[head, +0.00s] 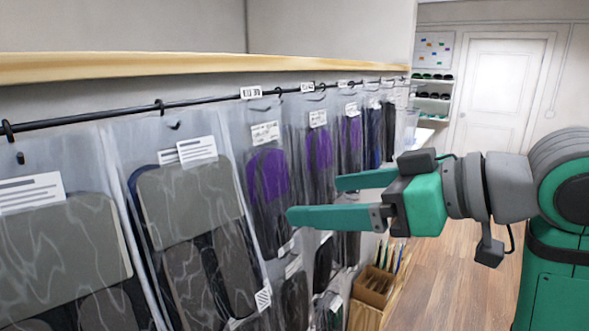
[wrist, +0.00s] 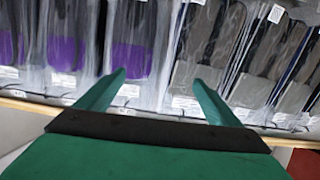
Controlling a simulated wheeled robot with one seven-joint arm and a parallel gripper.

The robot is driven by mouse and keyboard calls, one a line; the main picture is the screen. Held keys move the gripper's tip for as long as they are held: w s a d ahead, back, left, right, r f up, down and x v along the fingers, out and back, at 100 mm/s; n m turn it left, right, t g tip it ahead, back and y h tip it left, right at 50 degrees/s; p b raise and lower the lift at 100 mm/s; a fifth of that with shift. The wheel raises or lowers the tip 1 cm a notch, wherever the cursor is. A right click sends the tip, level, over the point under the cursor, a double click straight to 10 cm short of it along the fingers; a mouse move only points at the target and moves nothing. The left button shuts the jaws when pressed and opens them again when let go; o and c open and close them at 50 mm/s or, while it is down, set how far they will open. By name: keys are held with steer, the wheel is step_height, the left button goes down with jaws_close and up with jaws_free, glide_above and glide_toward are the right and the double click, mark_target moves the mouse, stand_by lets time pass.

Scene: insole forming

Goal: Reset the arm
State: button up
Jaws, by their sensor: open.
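My gripper (head: 312,199) is green with two long fingers spread apart, and nothing is between them. In the head view it reaches left from my arm, in front of a row of hanging clear bags with insoles. The wrist view also shows my gripper (wrist: 157,80) open, with the bags beyond its fingertips. A bag with purple-topped insoles (head: 267,172) hangs behind the fingers. I cannot tell whether the fingertips touch any bag.
A black rail (head: 110,114) carries the bags below a wooden shelf edge (head: 200,66). A wooden box (head: 374,285) with upright sticks stands low beneath my gripper. A white door (head: 497,100) and shelves of shoes (head: 432,97) are at the back. The wooden floor (head: 450,280) looks clear.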

steer(key=w+f+m+t, duration=0.4)
steer(key=w+f+m, duration=0.15)
steer(key=f, duration=0.45)
steer(key=w+f+m+t, duration=0.35)
steer(key=w+f, duration=0.35)
steer(key=f, duration=0.3)
steer(key=s+a+f+m+t+h, duration=0.2)
steer(key=f+m+h, duration=0.45)
steer(key=f, duration=1.35)
steer(key=s+a+f+m+g+h, duration=0.15)
steer(key=s+f+h, duration=0.35)
steer(key=s+f, duration=1.3)
steer(key=s+a+r+n+g, duration=0.1)
steer(key=s+n, duration=0.5)
steer(key=s, duration=1.7)
steer(key=shift+a+r, duration=0.45)
steer(key=shift+a, duration=0.15)
